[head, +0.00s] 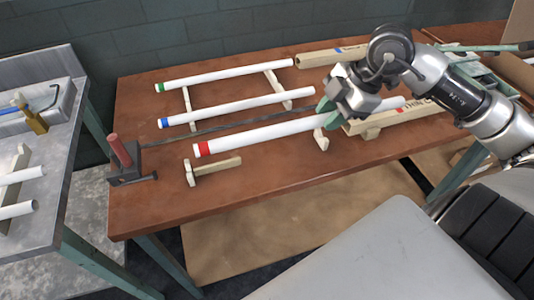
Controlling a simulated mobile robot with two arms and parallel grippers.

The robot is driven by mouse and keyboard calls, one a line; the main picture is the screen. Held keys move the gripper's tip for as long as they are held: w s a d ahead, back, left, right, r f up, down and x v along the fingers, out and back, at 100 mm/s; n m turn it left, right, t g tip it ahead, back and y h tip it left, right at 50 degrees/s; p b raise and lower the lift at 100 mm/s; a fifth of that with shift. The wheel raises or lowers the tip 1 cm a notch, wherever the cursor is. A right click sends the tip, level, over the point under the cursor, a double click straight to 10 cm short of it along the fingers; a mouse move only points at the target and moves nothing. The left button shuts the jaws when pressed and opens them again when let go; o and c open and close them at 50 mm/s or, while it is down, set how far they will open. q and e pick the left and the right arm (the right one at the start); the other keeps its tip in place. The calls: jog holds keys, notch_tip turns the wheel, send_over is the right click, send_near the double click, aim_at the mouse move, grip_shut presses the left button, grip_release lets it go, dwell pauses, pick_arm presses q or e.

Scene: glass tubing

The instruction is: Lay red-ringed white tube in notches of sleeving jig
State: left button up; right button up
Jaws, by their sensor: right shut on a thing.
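The red-ringed white tube (265,134) slants over the brown table, its red ring at the left end. My right gripper (324,108) is shut on it right of its middle; the tube's far end shows beyond the gripper. Pale wooden pieces with upright ends, a left one (216,166) and a right one (321,141), stand just in front of the tube and look like jig supports. I cannot tell whether the tube touches them or sits in any notch. My left gripper is out of view.
A green-ringed tube (225,75) and a blue-ringed tube (240,106) lie on wooden rails behind. A dark bracket with a red handle (120,150) stands at the table's left end. A grey bench (58,165) with more tubes is at left. The front left tabletop is clear.

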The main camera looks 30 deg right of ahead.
jog(key=w+a+f+p, duration=0.1)
jog(key=w+a+f, duration=0.1)
jog(key=w+f, duration=0.1)
jog(key=w+a+f+p, duration=0.1)
jog(key=w+a+f, duration=0.1)
jog(key=w+f, duration=0.1)
jog(key=w+a+f+p, duration=0.1)
jog(key=w+a+f, duration=0.1)
jog(key=f, duration=0.2)
jog(key=shift+w+a+f+p, duration=0.35)
jog(key=shift+w+a+f, duration=0.05)
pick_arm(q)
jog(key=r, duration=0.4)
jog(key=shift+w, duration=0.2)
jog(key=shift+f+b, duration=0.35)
pick_arm(e)
jog(key=shift+f, duration=0.6)
jog(key=o, duration=0.9)
